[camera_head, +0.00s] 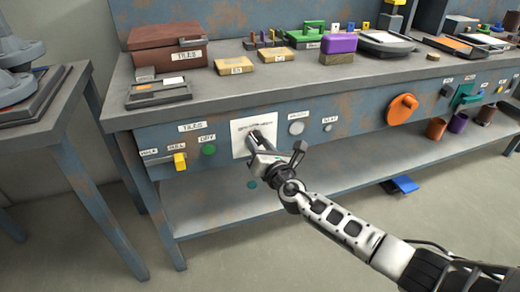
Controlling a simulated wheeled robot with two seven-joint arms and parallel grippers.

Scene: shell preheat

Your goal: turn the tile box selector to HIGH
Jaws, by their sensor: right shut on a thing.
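The tile box (168,47) is a brown lidded box labelled TILES on the bench top at the left. Below it, a white plate (240,128) is set in the blue front panel, near a TILES label (190,127). My right gripper (261,147) is at this plate, shut on the dark selector knob there. The gripper covers most of the knob and part of the plate, so the pointer direction and the position markings cannot be read. My left gripper is not in view.
A yellow switch (180,161) and a green button (209,150) are left of the plate. A pale round button (296,128) and an orange handle (402,109) are to its right. Small boxes stand on the bench (225,95). A lower shelf (210,205) runs beneath.

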